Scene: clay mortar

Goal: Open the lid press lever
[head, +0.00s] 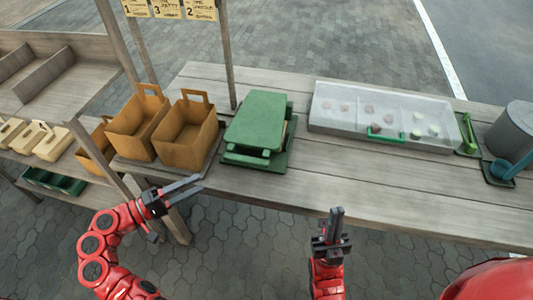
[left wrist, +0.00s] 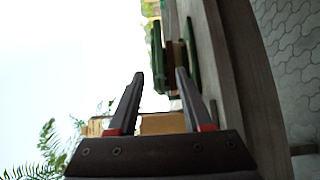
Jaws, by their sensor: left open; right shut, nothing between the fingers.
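A green press (head: 257,122) with a flat lid and a green base stands on the wooden table, left of the middle in the head view. Its lid lies flat over the base. A green bar (head: 247,151) runs along its front and looks like the lever. The press also shows edge-on in the left wrist view (left wrist: 158,58). My left gripper (head: 192,186) is open and empty, in front of the table, left of and nearer than the press. My right gripper (head: 336,212) is shut and empty, in front of the table's front edge, right of the press.
Brown paper bags (head: 187,127) stand just left of the press. A clear-lidded tray (head: 381,116) with a green handle lies to its right. A grey pot (head: 512,130) stands at the far right. Wooden posts rise by the bags. The front table strip (head: 390,190) is clear.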

